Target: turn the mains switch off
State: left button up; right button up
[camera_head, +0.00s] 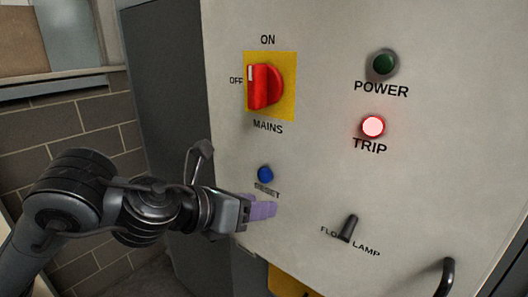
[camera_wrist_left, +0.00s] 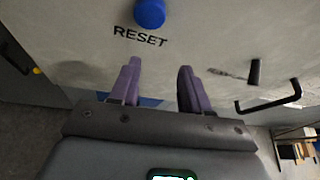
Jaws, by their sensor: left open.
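The mains switch (camera_head: 265,87) is a red rotary knob on a yellow plate (camera_head: 286,66), high on the left of the grey panel. ON is printed above it and OFF to its left. A white mark shows on the knob's left side, beside OFF. My left gripper (camera_head: 262,209) is below the switch, just under the blue RESET button (camera_head: 265,174). In the left wrist view the purple fingers (camera_wrist_left: 158,88) are spread apart with no switch between them, and the RESET button (camera_wrist_left: 149,13) is above them. My right gripper is out of view.
The POWER lamp (camera_head: 384,62) is dark green and the TRIP lamp (camera_head: 373,126) glows red. A black lever (camera_head: 348,228) marked with LAMP and a black handle (camera_head: 447,277) stick out lower right. The panel face between RESET and the switch is clear.

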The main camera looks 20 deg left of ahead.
pick_arm(q)
jog(key=s+a+r+t, duration=0.1)
jog(key=a+r+t, duration=0.2)
jog(key=r, duration=0.8)
jog(key=t+b, duration=0.1)
jog(key=t, duration=0.2)
send_near(250, 76)
jog(key=p+x, duration=0.3)
jog(key=x, duration=0.5)
jog(key=shift+w+d+r, duration=0.1)
jog(key=shift+p+x, duration=0.4)
jog(key=shift+x, duration=0.4)
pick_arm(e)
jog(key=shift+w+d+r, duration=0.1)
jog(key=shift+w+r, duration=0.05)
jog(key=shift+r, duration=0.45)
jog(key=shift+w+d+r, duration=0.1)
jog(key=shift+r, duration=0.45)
pick_arm(q)
grip_shut()
